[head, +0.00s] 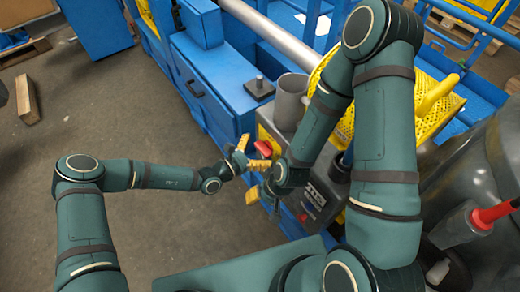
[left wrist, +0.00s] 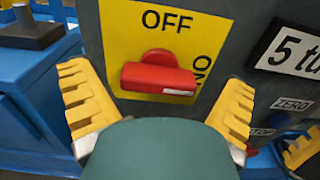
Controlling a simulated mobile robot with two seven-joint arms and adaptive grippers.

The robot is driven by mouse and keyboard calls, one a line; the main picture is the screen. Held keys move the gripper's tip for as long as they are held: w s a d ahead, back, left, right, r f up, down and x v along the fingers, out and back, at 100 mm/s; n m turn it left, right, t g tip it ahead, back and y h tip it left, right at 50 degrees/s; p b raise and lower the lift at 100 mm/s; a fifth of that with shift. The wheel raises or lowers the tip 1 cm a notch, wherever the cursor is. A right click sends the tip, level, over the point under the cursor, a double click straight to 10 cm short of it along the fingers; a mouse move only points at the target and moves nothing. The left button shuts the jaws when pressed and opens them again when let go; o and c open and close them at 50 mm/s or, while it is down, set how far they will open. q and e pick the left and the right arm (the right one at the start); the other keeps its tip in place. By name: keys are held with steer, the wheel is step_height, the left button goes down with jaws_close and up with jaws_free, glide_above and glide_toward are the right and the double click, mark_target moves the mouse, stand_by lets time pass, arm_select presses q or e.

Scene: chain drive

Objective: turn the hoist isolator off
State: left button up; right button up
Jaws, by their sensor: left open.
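The hoist isolator is a red handle (left wrist: 158,77) on a yellow plate (left wrist: 120,30). Its bar lies crosswise in the left wrist view, its right end beside the ON mark; OFF is printed above it. The red handle also shows in the head view (head: 263,147). My left gripper (head: 250,154) is open in front of it, with one yellow finger to each side of the handle in the left wrist view (left wrist: 162,108). I see no clear contact. My right gripper (head: 264,194) is just below, partly hidden by its own wrist; its opening cannot be told.
A grey control box (head: 320,200) carries the plate, with labels reading ZERO and "5 t…" to the right. A grey cup (head: 291,100) and yellow mesh guard (head: 435,100) stand behind. A blue cabinet (head: 205,90) is left of the box. The floor at left is open.

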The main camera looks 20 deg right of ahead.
arm_select(q)
steer(key=c, duration=1.1)
steer(key=shift+n, duration=0.3)
steer(key=n+p, duration=0.2)
steer(key=n, duration=0.1)
steer(key=shift+w+n, duration=0.1)
steer(key=shift+n, duration=0.2)
steer(key=n, duration=0.3)
steer(key=shift+f+n, duration=0.1)
steer(key=shift+n, duration=0.2)
steer(key=n, duration=0.4)
steer(key=shift+w+a+f+n, duration=0.1)
steer(key=shift+w+f+n, duration=0.05)
steer(key=shift+n, duration=0.15)
steer(key=n, duration=0.5)
steer(key=shift+f, duration=0.15)
steer(key=shift+n, duration=0.4)
